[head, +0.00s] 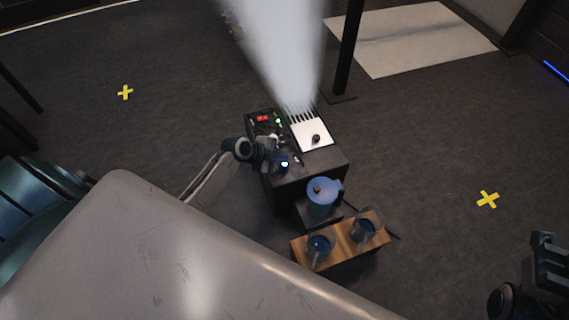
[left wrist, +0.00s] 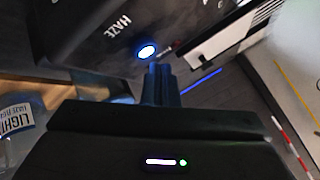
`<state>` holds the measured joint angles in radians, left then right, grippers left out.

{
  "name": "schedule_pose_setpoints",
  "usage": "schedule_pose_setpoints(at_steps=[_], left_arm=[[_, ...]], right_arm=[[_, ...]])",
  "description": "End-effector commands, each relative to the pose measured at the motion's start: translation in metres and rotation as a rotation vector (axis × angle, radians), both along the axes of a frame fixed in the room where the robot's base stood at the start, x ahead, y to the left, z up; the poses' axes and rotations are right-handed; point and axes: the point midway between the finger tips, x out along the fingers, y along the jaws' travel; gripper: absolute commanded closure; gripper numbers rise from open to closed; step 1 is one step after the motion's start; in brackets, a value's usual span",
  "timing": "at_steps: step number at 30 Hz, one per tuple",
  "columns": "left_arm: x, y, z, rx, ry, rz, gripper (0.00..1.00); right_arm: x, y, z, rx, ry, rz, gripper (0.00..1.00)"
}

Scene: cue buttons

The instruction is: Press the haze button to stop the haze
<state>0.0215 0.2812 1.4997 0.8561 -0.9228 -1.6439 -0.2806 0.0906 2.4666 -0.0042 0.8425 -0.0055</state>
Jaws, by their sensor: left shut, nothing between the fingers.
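The haze machine (head: 310,165) is a black box on the dark floor, and a thick white plume rises from its vents. Its haze button glows blue-white on the panel in the head view (head: 285,164). In the left wrist view the lit button (left wrist: 147,51) sits beside the word HAZE. My left gripper (head: 272,160) is over the panel, close to the button. In the left wrist view its closed fingertips (left wrist: 158,72) are just below the button; I cannot tell whether they touch it. My right gripper (head: 548,268) is at the lower right, away from the machine; its fingers are unclear.
A blue-lidded jug (head: 321,193) stands at the machine's front. A wooden stand (head: 341,243) holds two glass vessels. A green light (head: 278,121) and a red switch (head: 262,118) are on the panel. A dark post (head: 348,50) stands behind. Floor at right is mostly clear.

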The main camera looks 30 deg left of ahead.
Motion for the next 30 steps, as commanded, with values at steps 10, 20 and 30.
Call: schedule_pose_setpoints(at_steps=[10, 20, 30], left_arm=[[0.0, 0.0001, -0.0001, 0.0, 0.0, 0.0, 1.0], [0.0, 0.0, 0.0, 0.0, 0.0, 0.0, 1.0], [0.0, 0.0, -0.0075, 0.0, 0.0, 0.0, 1.0]], right_arm=[[-0.0001, 0.0, 0.0, 0.0, -0.001, 0.0, 0.64], [-0.0001, 0.0, 0.0, 0.0, -0.001, 0.0, 0.64], [-0.0001, 0.0, -0.008, 0.0, -0.001, 0.0, 0.64]])
